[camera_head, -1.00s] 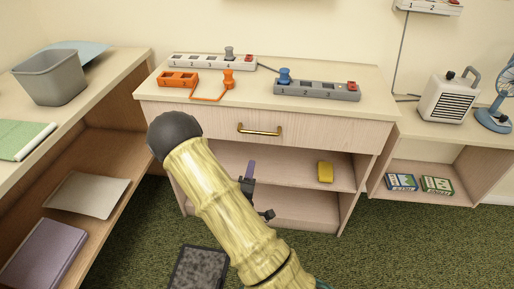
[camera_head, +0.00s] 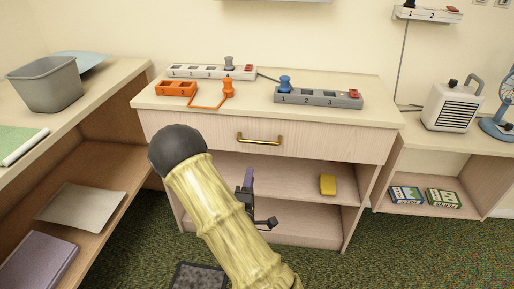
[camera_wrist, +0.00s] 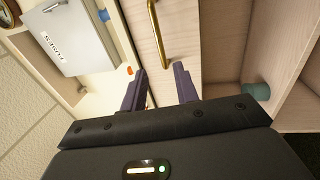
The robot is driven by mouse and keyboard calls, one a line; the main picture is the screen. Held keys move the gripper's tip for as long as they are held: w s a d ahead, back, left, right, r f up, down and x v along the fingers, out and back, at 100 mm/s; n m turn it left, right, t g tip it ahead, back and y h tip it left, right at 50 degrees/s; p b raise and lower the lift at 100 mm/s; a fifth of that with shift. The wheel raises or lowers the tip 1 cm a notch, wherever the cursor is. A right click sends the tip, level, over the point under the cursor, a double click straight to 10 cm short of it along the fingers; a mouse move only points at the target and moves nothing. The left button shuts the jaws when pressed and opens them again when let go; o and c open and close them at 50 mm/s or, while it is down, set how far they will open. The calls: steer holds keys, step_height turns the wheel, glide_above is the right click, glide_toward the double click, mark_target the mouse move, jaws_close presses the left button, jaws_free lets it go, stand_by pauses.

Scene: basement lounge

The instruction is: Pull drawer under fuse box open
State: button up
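The drawer (camera_head: 205,132) is a pale wood front just under the cabinet top, and it looks shut. Its brass bar handle (camera_head: 260,139) is at the middle and shows large in the wrist view (camera_wrist: 156,32). The grey fuse box (camera_wrist: 75,38), marked FUSES, is in the wrist view at upper left. My gripper (camera_head: 252,190) is below the handle in the head view, partly hidden by my arm. In the wrist view my gripper (camera_wrist: 159,74) has its two dark purple fingers apart with nothing between them. The handle lies beyond the fingertips, apart from them.
Power strips, one grey (camera_head: 318,97) and one orange (camera_head: 177,88), stand on the cabinet top (camera_head: 250,100). A yellow block (camera_head: 327,185) lies on the open shelf below the drawer. A desk with a grey bin (camera_head: 46,85) is at left, a white heater (camera_head: 450,106) at right.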

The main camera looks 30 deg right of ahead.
mark_target(257, 142)
steer(key=b+x, duration=0.1)
steer(key=x, duration=1.4)
steer(key=shift+d+b, duration=0.15)
steer(key=shift+b, duration=0.25)
steer(key=shift+c, duration=0.4)
jaws_close()
